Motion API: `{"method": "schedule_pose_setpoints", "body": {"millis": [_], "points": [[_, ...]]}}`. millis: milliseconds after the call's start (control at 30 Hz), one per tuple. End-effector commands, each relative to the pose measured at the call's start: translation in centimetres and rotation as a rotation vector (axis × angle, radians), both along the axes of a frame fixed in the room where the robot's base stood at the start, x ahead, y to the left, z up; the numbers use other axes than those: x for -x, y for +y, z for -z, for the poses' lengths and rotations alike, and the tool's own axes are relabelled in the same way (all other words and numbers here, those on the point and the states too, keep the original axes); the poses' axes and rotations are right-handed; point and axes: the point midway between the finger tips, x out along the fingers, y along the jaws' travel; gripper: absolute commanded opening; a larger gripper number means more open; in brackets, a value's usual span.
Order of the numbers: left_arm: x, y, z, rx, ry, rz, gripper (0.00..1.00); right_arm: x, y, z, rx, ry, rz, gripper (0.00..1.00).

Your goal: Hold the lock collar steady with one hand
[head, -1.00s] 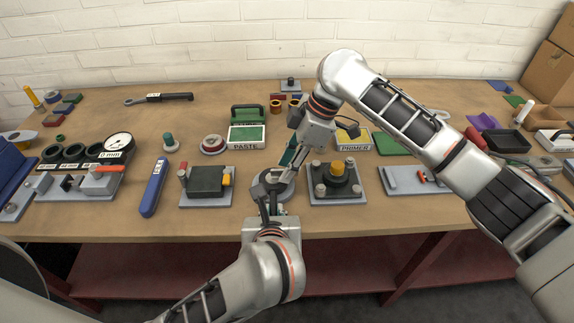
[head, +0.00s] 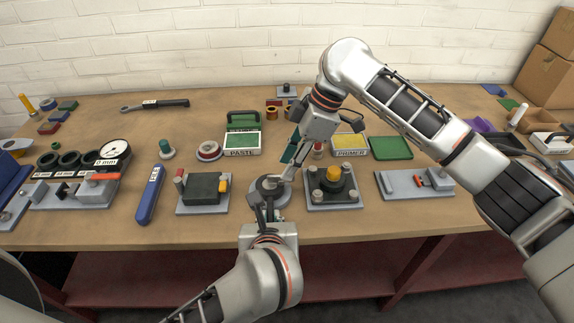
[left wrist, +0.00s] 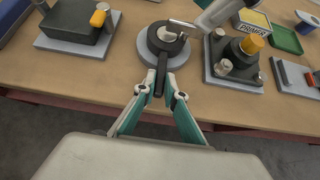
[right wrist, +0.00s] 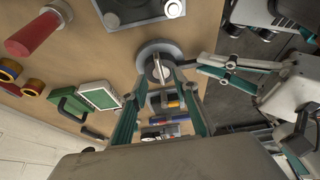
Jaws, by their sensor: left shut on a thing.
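The lock collar is a dark ring (left wrist: 168,38) with a handle (left wrist: 159,72) pointing toward me. It sits around a pale post on a round grey base (left wrist: 149,54). My left gripper (left wrist: 159,94) is shut on the handle; it is also in the head view (head: 265,212), in front of the base. My right gripper (head: 288,178) reaches down from the upper right, its fingertips at the top of the post. In the right wrist view its fingers (right wrist: 157,76) lie either side of a silver piece (right wrist: 162,69) at the post; contact is unclear.
A plate with a dark block (head: 203,188) stands left of the base. A plate with a yellow-topped post (head: 333,182) stands close on the right. Paste (head: 242,142) and primer (head: 350,145) boxes are behind. The table's front edge is near my left gripper.

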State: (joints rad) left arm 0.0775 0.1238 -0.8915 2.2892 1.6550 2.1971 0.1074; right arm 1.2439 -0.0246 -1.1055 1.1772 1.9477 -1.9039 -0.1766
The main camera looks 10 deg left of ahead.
Motion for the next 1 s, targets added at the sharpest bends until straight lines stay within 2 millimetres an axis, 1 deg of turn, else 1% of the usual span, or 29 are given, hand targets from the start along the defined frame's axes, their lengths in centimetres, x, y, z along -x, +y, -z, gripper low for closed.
{"method": "schedule_pose_setpoints", "body": {"millis": [100,400,567,900,933,967,1000], "points": [[0.0,0.0,0.0,-0.001,-0.001,-0.001,0.00,-0.1,-0.4,-1.1,0.000,-0.002,-0.001,0.29],[0.0,0.0,0.0,0.000,-0.001,0.000,0.00,-0.4,-1.4,-3.4,0.001,-0.002,-0.001,0.29],[0.0,0.0,0.0,0.000,0.000,0.000,0.00,-0.5,-1.6,-4.0,0.001,-0.001,-0.001,0.29],[0.0,0.0,0.0,0.000,-0.001,0.000,0.00,-0.5,-1.6,-4.0,0.000,0.001,-0.001,0.29],[0.0,0.0,0.0,0.000,0.000,0.000,0.18,-0.5,-1.6,-4.0,0.000,0.001,-0.001,0.29],[0.0,0.0,0.0,0.000,0.000,0.000,0.26,-0.5,-1.6,-4.0,0.000,0.001,-0.001,0.29],[0.0,0.0,0.0,0.000,0.000,0.000,0.30,-0.5,-1.6,-4.0,0.000,0.001,-0.001,0.29]]}}
